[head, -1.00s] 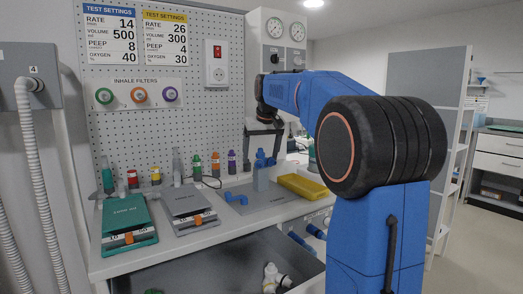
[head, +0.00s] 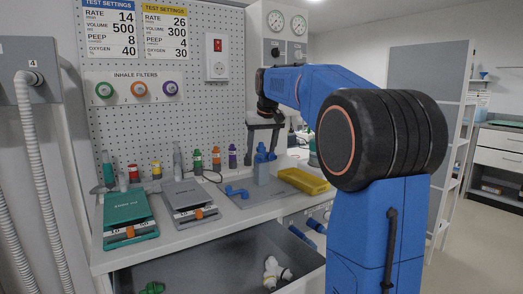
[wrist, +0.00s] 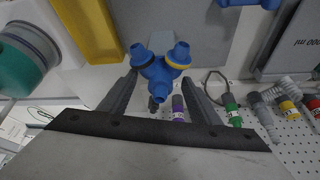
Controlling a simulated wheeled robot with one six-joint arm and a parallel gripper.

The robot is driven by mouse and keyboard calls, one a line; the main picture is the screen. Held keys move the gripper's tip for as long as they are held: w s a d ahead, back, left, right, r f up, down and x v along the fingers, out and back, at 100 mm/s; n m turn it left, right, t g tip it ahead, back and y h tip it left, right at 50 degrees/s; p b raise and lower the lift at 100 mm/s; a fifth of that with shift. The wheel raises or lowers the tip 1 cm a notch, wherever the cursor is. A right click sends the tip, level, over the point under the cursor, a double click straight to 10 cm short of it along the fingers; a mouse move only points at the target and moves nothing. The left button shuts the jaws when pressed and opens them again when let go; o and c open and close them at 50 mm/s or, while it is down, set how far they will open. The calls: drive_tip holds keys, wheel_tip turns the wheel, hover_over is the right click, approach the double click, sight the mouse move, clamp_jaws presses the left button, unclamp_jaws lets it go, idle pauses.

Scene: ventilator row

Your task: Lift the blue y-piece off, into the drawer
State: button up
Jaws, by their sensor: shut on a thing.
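The blue y-piece (head: 264,154) is upright at the top of a grey-blue post on the bench's grey plate. In the wrist view, the blue y-piece (wrist: 162,66) shows its two upper branches, one with a dark ring and one with a yellow ring. My gripper (head: 265,136) reaches down from above onto it. In the wrist view, my gripper (wrist: 160,92) has a dark finger on either side of the piece and is shut on it. Whether the piece is still seated on the post is hard to tell. The grey drawer (head: 205,272) is open below the bench front.
A white fitting (head: 272,270) and a green piece (head: 152,288) lie in the drawer. A blue elbow piece (head: 236,191) lies left of the post, and a yellow tray (head: 304,181) sits to its right. Green (head: 128,215) and grey (head: 190,201) devices stand at left.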

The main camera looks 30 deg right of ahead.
sight(261, 143)
drive_tip(key=shift+r, duration=0.25)
drive_tip(key=shift+c, duration=0.3)
drive_tip(key=shift+r, duration=2.35)
